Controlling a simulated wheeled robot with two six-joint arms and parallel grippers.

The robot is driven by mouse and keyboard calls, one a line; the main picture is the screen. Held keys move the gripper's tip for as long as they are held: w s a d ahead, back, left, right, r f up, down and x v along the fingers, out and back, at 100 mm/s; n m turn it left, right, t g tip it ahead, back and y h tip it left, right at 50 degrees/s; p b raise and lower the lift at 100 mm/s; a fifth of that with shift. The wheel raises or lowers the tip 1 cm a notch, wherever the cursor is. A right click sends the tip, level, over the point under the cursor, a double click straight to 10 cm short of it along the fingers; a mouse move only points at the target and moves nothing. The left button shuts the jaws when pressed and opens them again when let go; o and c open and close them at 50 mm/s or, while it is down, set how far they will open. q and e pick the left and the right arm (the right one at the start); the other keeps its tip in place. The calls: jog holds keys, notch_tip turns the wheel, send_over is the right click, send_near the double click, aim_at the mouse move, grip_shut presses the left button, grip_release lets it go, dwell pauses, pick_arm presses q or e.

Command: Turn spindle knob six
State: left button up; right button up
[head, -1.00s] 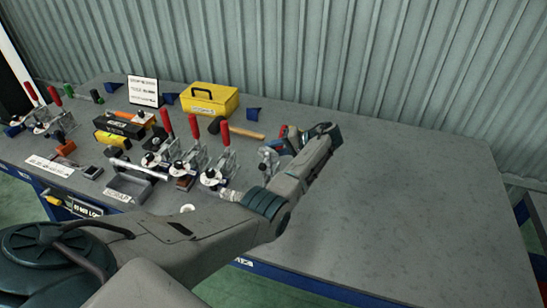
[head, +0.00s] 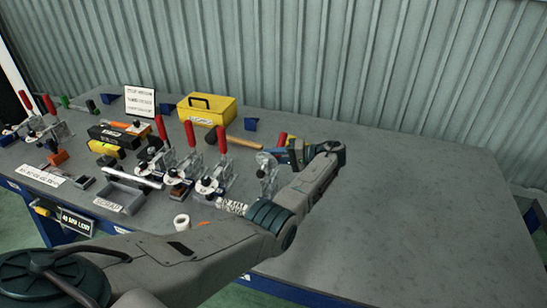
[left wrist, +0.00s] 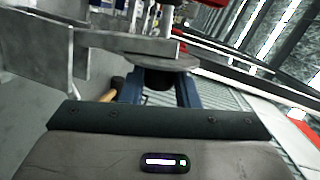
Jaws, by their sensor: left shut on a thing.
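My left gripper (head: 284,156) is at the rightmost clamp fixture (head: 267,178) on the grey workbench. In the left wrist view its two blue fingers (left wrist: 159,92) are shut on a dark round knob (left wrist: 158,80). The knob sits against a grey disc (left wrist: 150,62) on a metal fixture. My wrist and forearm hide part of that fixture in the head view. I cannot read a number on it. My right gripper is not in view.
Several red-handled clamps (head: 222,140) stand left of my gripper. Behind them are a yellow toolbox (head: 222,112), a wooden-handled hammer (head: 245,141) and a white sign (head: 140,101). A grey tray (head: 122,197) lies near the front edge. The bench (head: 420,210) is clear on the right.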

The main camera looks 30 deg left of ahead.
pick_arm(q)
jog(key=o, duration=1)
jog(key=shift+d, duration=0.1)
jog(key=shift+c, duration=0.2)
jog(key=b+v, duration=0.4)
jog(key=v, duration=0.6)
jog(key=shift+d+b, duration=0.35)
jog(key=shift+b, duration=0.05)
jog(key=shift+w, duration=0.1)
